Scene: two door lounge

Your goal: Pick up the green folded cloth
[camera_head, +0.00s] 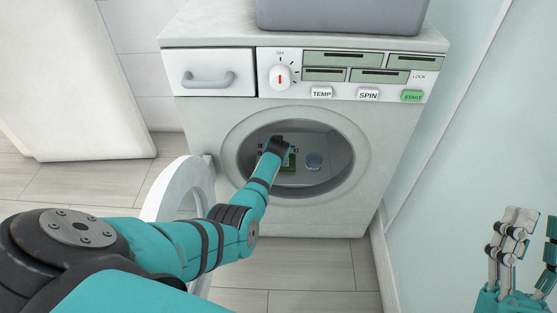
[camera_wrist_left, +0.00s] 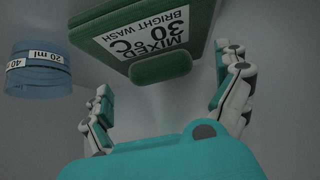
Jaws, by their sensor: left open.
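The green folded cloth (camera_wrist_left: 160,66) is a block-like dark green bundle with a white label reading "MIXED 30°C BRIGHT WASH". It lies inside the washing machine drum, and a bit of it shows in the head view (camera_head: 292,161), mostly hidden by my left gripper. My left gripper (camera_head: 278,146) reaches through the round opening. In the left wrist view its fingers (camera_wrist_left: 168,92) are spread, empty, with the cloth just ahead of them. My right gripper (camera_head: 533,228) is open and empty at the lower right, far from the machine.
The white washing machine (camera_head: 235,119) has its round door (camera_head: 180,187) swung open to the left, beside my left arm. A blue labelled item (camera_wrist_left: 38,72) sits left of the cloth; it also shows in the drum (camera_head: 314,160). A grey container (camera_head: 340,17) stands on top. A wall bounds the right.

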